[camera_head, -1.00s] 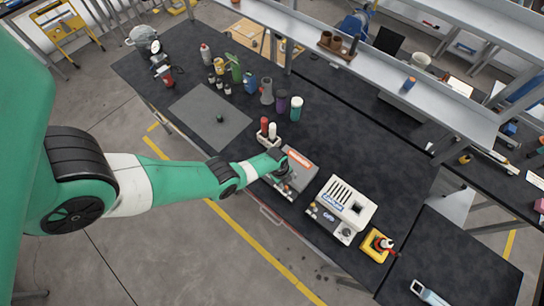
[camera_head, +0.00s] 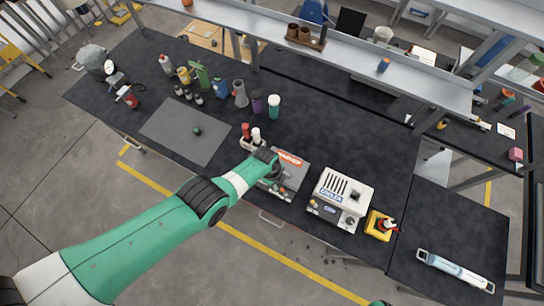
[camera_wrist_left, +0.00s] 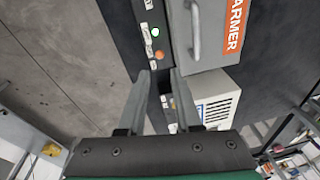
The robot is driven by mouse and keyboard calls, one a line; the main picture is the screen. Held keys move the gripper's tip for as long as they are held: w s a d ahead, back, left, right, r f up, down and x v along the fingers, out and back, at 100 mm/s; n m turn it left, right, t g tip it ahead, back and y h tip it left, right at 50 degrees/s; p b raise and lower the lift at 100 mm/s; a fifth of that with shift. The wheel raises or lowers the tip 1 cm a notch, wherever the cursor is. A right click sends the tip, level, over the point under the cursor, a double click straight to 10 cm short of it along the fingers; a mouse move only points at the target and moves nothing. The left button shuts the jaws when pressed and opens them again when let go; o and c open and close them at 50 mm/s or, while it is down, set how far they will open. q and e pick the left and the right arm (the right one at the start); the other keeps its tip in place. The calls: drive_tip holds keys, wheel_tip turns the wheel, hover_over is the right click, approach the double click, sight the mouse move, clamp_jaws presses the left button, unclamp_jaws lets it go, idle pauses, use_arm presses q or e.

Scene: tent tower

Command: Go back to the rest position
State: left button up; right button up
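My left gripper (camera_head: 270,178) is at the left front part of the grey warmer box (camera_head: 291,178) on the dark bench. In the left wrist view, the two fingers of my left gripper (camera_wrist_left: 163,78) stand apart with nothing between them. The warmer (camera_wrist_left: 210,40), with its handle, orange label and a control panel with a lit green button, shows just beyond the fingertips. I cannot tell whether a finger touches it. My right gripper is not in view.
A white cooler (camera_head: 341,200) stands right of the warmer, with a yellow-based item (camera_head: 379,225) beside it. A small rack with red and white bottles (camera_head: 253,145) is behind my gripper. A grey mat (camera_head: 185,131) lies left. A shelf (camera_head: 330,52) runs behind.

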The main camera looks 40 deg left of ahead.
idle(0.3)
use_arm(q)
drive_tip(key=w+r+t, duration=0.7)
drive_tip(key=w+r, duration=1.1)
drive_tip(key=r, duration=0.3)
drive_tip(key=w+r+n+t, duration=0.2)
drive_tip(key=w+r+t, duration=0.2)
drive_tip(key=r, duration=1)
drive_tip(key=s+r+n+t, duration=0.2)
drive_tip(key=s+r+t, duration=0.2)
drive_tip(key=r, duration=1)
drive_tip(key=s+r+n+t, duration=0.3)
drive_tip(key=r+t, duration=0.1)
drive_tip(key=r, duration=1)
drive_tip(key=s+a+r+n+t, duration=0.2)
drive_tip(key=s+r+n+t, duration=0.5)
drive_tip(key=s+r, duration=0.9)
drive_tip(key=s+n, duration=0.2)
drive_tip(key=s, duration=0.1)
drive_tip(key=shift+s+n, duration=0.3)
drive_tip(key=shift+n, duration=0.1)
